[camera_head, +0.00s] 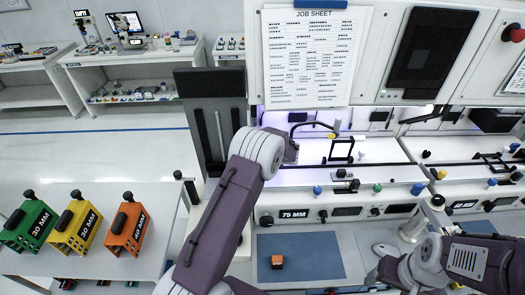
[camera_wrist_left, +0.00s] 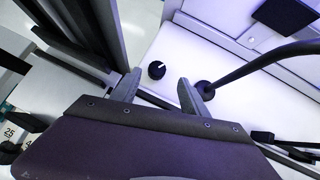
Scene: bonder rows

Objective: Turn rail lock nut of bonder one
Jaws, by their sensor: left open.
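Bonder one appears to be the white machine with the "75 MM" label (camera_head: 293,214) in the head view. My left arm reaches up to it, and its fingers are hidden there behind the wrist. In the left wrist view my left gripper (camera_wrist_left: 161,92) is open and empty. A round black knob with a white mark (camera_wrist_left: 156,70) lies beyond and between the fingertips, apart from both. It may be the rail lock nut, but I cannot tell for sure. The right arm shows at the lower right of the head view, its fingers out of sight.
A curved black bar (camera_wrist_left: 258,62) rises close to the right finger. A dark upright panel (camera_head: 213,125) stands left of the machine. Green (camera_head: 28,226), yellow (camera_head: 75,226) and orange (camera_head: 127,228) blocks sit on the left table. A blue mat (camera_head: 315,250) holds a small orange part (camera_head: 277,262).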

